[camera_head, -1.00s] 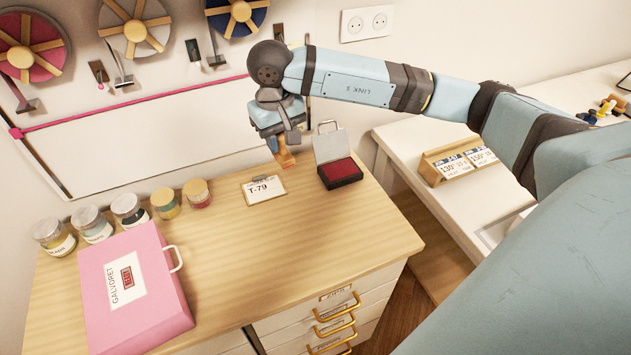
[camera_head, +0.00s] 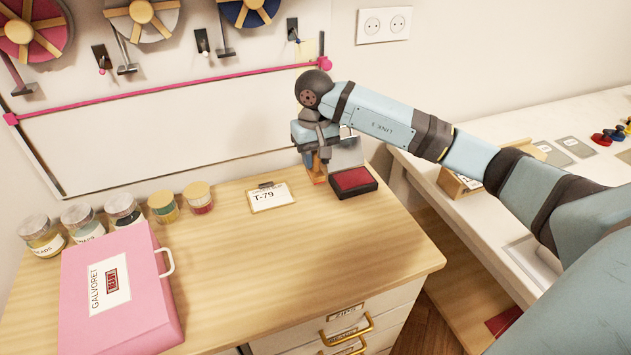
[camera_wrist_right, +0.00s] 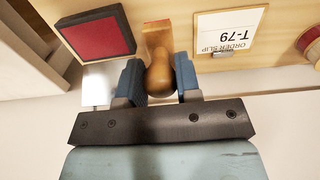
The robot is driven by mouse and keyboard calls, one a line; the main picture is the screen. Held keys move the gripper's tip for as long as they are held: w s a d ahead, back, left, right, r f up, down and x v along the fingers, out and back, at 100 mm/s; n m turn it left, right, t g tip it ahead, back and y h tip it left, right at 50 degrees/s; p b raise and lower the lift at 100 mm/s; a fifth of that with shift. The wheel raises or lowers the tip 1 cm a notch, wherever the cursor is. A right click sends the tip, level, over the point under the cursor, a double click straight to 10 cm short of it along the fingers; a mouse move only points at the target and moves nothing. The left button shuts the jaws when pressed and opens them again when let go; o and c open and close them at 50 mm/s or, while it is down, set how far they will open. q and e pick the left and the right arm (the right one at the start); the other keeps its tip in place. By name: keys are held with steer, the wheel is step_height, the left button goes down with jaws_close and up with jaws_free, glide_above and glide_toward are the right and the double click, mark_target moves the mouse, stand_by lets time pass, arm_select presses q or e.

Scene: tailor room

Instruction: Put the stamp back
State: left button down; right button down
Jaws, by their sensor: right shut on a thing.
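A wooden stamp (camera_wrist_right: 159,74) with a rounded handle is between the fingers of my right gripper (camera_wrist_right: 160,85), which is shut on the handle. In the head view the stamp (camera_head: 317,172) points down from the right gripper (camera_head: 315,152), just left of the red ink pad (camera_head: 352,180). The pad lies in a black case with its lid up. In the right wrist view the red ink pad (camera_wrist_right: 97,35) is left of the stamp and the order slip T-79 (camera_wrist_right: 228,30) is right of it. I cannot tell whether the stamp touches the table. My left gripper is out of view.
The slip T-79 (camera_head: 270,197) lies on the wooden table (camera_head: 300,250). A pink case (camera_head: 118,290) and several jars (camera_head: 122,210) stand at the left. A white side table (camera_head: 490,230) is at the right. The table's middle front is clear.

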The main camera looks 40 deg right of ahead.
mark_target(315, 165)
step_height(315, 165, down, 4)
steer(key=shift+r, duration=0.15)
step_height(315, 165, down, 3)
steer(key=shift+f, duration=0.2)
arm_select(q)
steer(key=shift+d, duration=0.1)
arm_select(e)
steer(key=shift+f, duration=0.1)
steer(key=shift+f, duration=0.1)
steer(key=c, duration=0.8)
jaws_free()
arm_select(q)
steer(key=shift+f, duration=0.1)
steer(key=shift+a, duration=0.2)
